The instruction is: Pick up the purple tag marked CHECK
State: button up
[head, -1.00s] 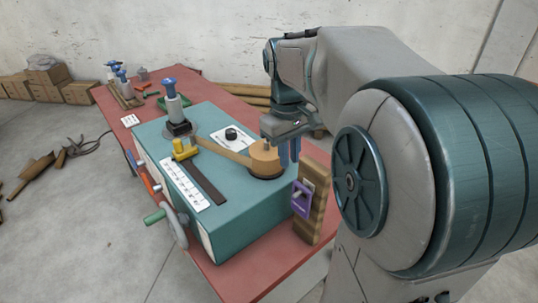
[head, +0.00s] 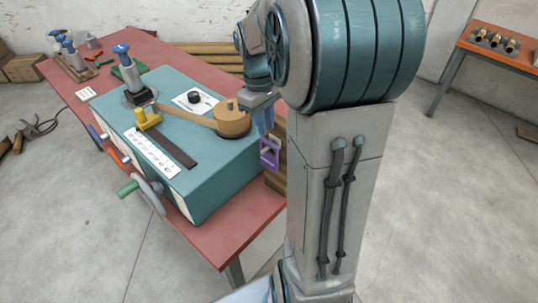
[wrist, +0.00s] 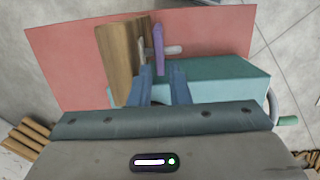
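The purple tag (head: 270,153) hangs on a pale peg beside a wooden block at the table's right edge. In the wrist view the purple tag (wrist: 158,48) is seen edge-on, with the peg (wrist: 174,50) passing through it from the wooden block (wrist: 121,60). No CHECK lettering is readable. My gripper (head: 265,122) is just above the tag in the head view. In the wrist view its two blue fingers (wrist: 163,74) are apart, with the tag's near edge by the gap. I cannot tell whether they touch it. Nothing is held.
The teal winder box (head: 190,140) with a wooden drum (head: 232,123) and a hand crank (head: 148,194) stands close beside the tag. The red table (head: 225,240) has a free front strip. An orange table (head: 492,50) stands at the far right.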

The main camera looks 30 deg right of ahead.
aim_at(269, 141)
jog(key=f, duration=0.4)
jog(key=shift+s+d+f+p, duration=0.1)
jog(key=shift+s+d+p, duration=0.1)
jog(key=shift+s+p, duration=0.2)
grip_shut()
